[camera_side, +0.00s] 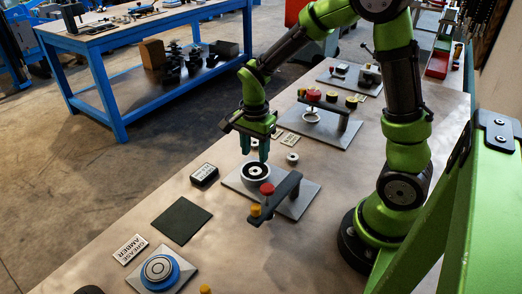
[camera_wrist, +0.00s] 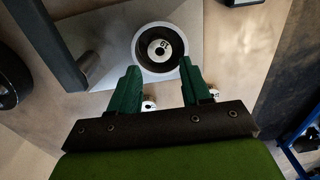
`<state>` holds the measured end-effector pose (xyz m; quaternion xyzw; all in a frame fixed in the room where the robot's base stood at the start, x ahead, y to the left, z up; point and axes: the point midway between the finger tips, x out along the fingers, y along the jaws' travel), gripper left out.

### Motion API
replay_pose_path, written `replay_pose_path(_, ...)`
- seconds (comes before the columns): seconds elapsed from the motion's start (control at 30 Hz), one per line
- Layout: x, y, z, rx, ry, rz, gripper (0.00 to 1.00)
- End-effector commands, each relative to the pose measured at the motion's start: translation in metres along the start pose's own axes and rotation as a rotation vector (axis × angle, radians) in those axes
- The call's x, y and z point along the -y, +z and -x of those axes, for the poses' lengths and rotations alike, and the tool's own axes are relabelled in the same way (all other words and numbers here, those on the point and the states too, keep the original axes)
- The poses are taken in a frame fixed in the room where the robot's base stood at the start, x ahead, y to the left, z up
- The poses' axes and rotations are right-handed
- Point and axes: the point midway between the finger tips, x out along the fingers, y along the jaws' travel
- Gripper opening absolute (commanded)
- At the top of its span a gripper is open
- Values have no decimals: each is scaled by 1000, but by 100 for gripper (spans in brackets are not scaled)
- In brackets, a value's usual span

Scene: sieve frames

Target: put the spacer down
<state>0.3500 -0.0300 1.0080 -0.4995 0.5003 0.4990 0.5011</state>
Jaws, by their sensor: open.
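My gripper (camera_side: 257,154) is open and empty, pointing down just above a round white-rimmed holder with a dark inside (camera_side: 256,173). In the wrist view my gripper (camera_wrist: 158,76) has its two green fingers apart, at the near side of the holder's white rim (camera_wrist: 143,67). A small white round piece with dark marks and a centre hole, likely the spacer (camera_wrist: 158,49), sits inside the dark ring. The holder is on a grey plate (camera_side: 296,207). Another small white ring (camera_side: 292,158) lies right of my gripper. Whether the fingers touch the rim is unclear.
A dark bracket with a red knob (camera_side: 267,188) and a yellow knob (camera_side: 255,210) stands close in front of the holder. A second bracket fixture (camera_side: 333,117) is behind. A black box (camera_side: 204,175), dark mat (camera_side: 181,220) and blue-rimmed round fixture (camera_side: 160,270) lie to the left.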

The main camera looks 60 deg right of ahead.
Motion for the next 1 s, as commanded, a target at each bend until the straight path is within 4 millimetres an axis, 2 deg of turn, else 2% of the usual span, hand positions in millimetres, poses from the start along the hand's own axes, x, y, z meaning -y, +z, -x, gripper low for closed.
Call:
replay_pose_path(0.03, 1, 0, 13, -1, -7, 1, 47)
replay_pose_path(0.2, 1, 0, 43, 0, -4, 1, 47)
replay_pose_path(0.47, -3, 3, 69, 6, -21, 35, 47)
replay_pose_path(0.57, -13, 10, 87, 22, -87, 147, 47)
replay_pose_path(0.8, -63, 40, 142, -12, -381, 657, 47)
replay_pose_path(1.0, -100, 56, 162, -139, -577, 1011, 47)
